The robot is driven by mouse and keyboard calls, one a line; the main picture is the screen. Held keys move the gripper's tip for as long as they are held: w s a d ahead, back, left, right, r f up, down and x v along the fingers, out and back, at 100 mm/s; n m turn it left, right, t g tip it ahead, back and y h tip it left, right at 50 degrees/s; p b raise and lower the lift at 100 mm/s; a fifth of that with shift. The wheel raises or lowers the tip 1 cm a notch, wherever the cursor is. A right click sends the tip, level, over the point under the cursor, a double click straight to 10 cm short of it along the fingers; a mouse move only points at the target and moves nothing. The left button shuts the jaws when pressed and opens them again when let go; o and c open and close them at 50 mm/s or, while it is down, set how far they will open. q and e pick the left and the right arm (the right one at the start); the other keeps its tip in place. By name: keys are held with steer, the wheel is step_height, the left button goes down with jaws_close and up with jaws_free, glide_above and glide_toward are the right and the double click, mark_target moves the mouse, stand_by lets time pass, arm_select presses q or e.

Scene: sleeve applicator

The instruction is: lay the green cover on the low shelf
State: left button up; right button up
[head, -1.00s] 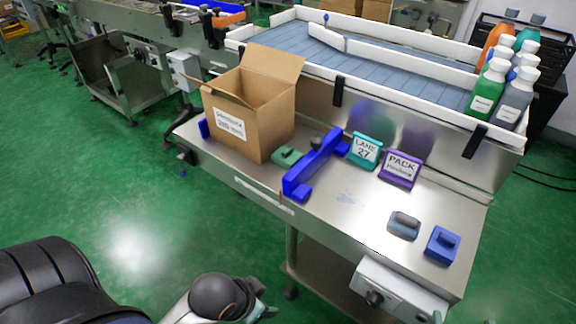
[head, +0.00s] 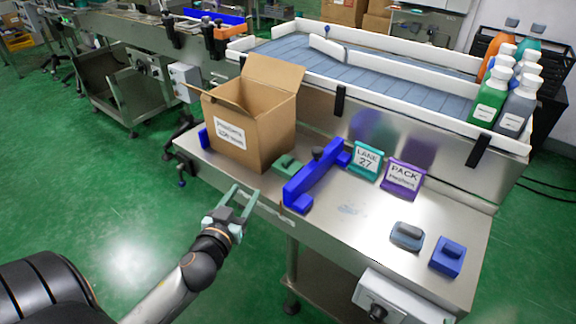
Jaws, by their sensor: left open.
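The green cover (head: 287,165) is a small block with a raised grip. It lies on the steel table top between the cardboard box and the blue bar, partly hidden by both. My left gripper (head: 246,191) is open and empty in front of the table's front edge, to the lower left of the green cover and apart from it. A low shelf (head: 325,272) shows under the table; much of it is hidden by the table top and a control box. My right gripper is not in view.
An open cardboard box (head: 250,118) stands left of the green cover, and a blue bar (head: 318,178) lies to its right. A grey cover (head: 407,236) and a blue cover (head: 446,257) lie at the right. Two signs and bottles stand behind. The table's middle is clear.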

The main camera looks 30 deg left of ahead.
mark_target(284, 163)
arm_select(q)
steer(key=w+m+t+h, duration=0.1)
steer(key=w+d+r+m+t+h, duration=0.1)
steer(key=h, duration=0.1)
steer(key=shift+r, duration=0.2)
steer(key=w+h, duration=0.1)
steer(key=w, duration=0.1)
steer(key=w+d+m+h, duration=0.1)
steer(key=w, duration=0.2)
steer(key=w+h, duration=0.1)
steer(key=w, duration=0.1)
steer(key=shift+w+d+f+m+p, duration=0.15)
steer(key=shift+w+d+m+p, duration=0.15)
steer(key=shift+w+m, duration=0.1)
steer(key=w, duration=0.4)
steer(key=shift+w, duration=0.7)
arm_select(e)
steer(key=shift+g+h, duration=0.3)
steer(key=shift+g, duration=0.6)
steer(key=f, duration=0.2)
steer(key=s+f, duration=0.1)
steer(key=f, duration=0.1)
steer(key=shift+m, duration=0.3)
arm_select(q)
steer(key=c, duration=0.6)
jaws_close()
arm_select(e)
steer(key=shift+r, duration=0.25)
